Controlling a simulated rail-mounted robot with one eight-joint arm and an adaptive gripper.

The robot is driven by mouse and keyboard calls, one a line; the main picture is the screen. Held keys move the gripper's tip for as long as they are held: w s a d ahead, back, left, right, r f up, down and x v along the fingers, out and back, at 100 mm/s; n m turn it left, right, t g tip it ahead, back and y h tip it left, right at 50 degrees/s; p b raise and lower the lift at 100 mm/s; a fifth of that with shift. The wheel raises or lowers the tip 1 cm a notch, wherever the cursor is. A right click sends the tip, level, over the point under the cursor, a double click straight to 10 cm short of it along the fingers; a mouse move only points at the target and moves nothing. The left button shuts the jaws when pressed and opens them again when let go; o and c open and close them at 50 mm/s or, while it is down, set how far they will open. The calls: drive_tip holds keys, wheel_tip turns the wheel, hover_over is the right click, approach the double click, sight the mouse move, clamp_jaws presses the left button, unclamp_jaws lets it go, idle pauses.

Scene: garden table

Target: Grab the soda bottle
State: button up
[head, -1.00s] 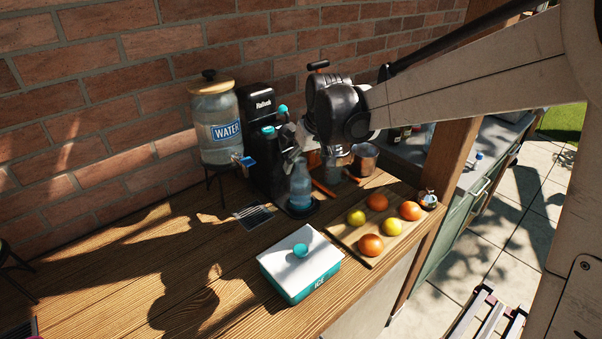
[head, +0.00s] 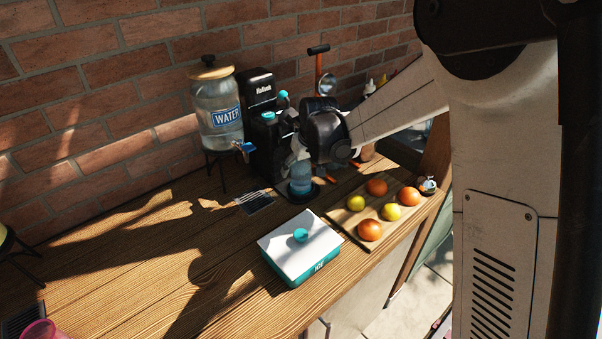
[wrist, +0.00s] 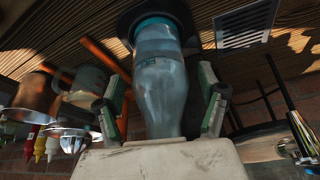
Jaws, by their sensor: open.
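The soda bottle (head: 300,179) is a clear bluish bottle standing on a round dark base in front of the black soda machine (head: 263,130). In the wrist view the bottle (wrist: 158,85) lies between the two fingers of my gripper (wrist: 163,112). The fingers are spread, one on each side, with a visible gap to the bottle. In the head view my gripper (head: 300,148) is at the bottle's upper part and hides its top.
A water dispenser (head: 220,115) stands left of the machine. A white-lidded ice box (head: 300,245) is in front, and a cutting board (head: 371,236) with several fruits lies to the right. The table's left part (head: 120,265) is mostly clear.

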drive_tip(key=shift+w+a+f, duration=0.1)
drive_tip(key=shift+w+f, duration=0.05)
drive_tip(key=shift+f, duration=0.25)
drive_tip(key=shift+c, duration=0.5)
drive_tip(key=c, duration=1.7)
clamp_jaws()
drive_tip(key=shift+r, duration=0.15)
